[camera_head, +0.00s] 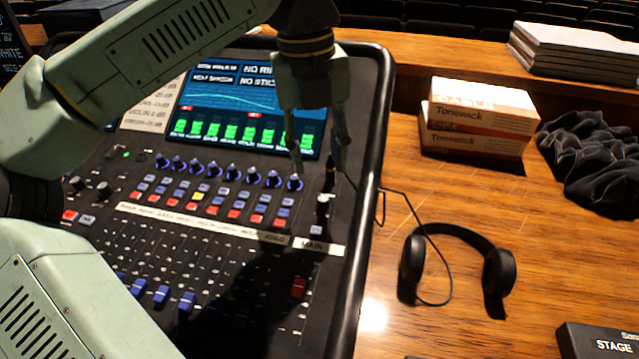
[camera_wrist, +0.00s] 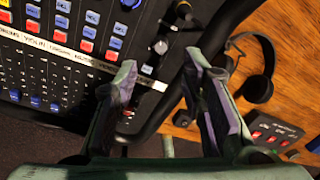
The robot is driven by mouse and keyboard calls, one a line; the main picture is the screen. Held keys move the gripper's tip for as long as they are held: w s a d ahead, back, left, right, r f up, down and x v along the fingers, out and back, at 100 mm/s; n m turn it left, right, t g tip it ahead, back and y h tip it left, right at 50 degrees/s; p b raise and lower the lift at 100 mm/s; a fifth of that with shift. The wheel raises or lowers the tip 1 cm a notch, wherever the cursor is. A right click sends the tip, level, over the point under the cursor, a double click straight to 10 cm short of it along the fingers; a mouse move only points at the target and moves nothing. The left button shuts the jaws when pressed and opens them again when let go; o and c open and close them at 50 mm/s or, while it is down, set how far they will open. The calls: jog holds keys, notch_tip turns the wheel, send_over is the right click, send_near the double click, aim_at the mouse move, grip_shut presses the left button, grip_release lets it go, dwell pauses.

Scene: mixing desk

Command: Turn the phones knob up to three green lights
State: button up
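I cannot see contact.
A black plug-like piece (camera_head: 331,172) with a cable stands just behind the knob. A row of blue knobs (camera_head: 250,176) lies left. Headphones (camera_head: 458,262), cable boxes (camera_head: 478,118) and black cloth (camera_head: 590,160) are on the wooden table. The desk's raised rim (camera_head: 366,215) is close right.

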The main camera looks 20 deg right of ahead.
aim_at(323, 198)
jog(key=f, duration=0.5)
jog(key=f+p, duration=0.1)
jog(key=f, duration=0.2)
jog(key=shift+d, duration=0.35)
jog(key=shift+c, duration=0.2)
grip_shut()
